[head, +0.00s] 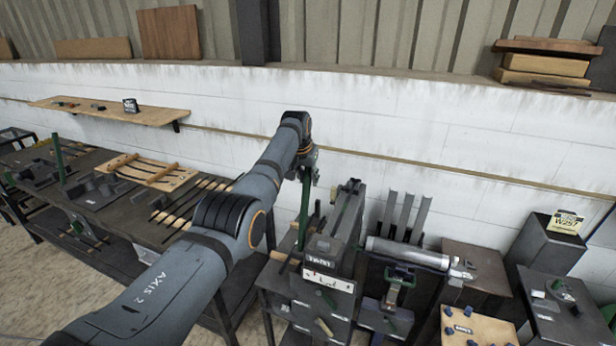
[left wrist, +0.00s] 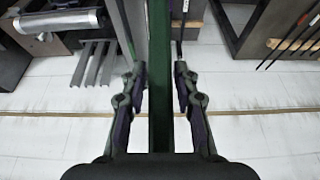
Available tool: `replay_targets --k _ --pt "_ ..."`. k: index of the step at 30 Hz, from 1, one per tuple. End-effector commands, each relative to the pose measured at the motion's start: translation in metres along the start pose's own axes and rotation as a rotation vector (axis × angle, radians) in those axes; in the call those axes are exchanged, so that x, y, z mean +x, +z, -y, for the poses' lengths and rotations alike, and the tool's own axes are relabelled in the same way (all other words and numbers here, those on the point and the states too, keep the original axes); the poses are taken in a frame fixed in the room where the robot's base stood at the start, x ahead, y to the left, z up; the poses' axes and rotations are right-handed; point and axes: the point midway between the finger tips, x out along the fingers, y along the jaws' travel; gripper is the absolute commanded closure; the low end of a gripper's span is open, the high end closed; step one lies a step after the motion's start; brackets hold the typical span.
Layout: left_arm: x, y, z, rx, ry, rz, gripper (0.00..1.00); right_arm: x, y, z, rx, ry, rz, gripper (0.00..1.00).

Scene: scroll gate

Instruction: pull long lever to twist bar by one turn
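The long lever (head: 304,212) is a green upright bar standing at the left side of a dark bench machine (head: 322,292). In the left wrist view the lever (left wrist: 160,75) runs between my gripper's fingers. My left gripper (head: 309,168) is at the lever's upper part. In the left wrist view its two fingers (left wrist: 160,80) stand on either side of the lever, with a narrow gap showing on each side. The arm and wrist hide part of the gripper in the head view. I cannot make out the bar being twisted. My right gripper is out of view.
A workbench (head: 98,205) with a wooden rack (head: 150,172) and several dark rods is at the left. A grey cylinder (head: 408,252) lies right of the machine, below upright grey plates (head: 402,212). A white wall (head: 440,130) stands behind.

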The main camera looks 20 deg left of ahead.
Motion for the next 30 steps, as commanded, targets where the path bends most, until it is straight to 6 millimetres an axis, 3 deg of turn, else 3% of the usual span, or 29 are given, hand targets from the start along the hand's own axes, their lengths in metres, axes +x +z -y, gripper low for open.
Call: replay_targets --k 14,17,24,30 --pt "-0.010 -0.003 0.001 0.000 -0.001 -0.007 0.57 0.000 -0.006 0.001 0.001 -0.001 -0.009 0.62" --pt "-0.024 -0.003 0.001 0.000 -0.001 -0.008 0.57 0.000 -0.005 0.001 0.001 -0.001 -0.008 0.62" --pt "-0.082 -0.003 0.000 0.000 -0.001 -0.007 0.57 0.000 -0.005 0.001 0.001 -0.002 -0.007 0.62" --pt "-0.113 -0.002 0.000 0.000 0.000 -0.004 0.57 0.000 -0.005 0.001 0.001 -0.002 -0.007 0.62"
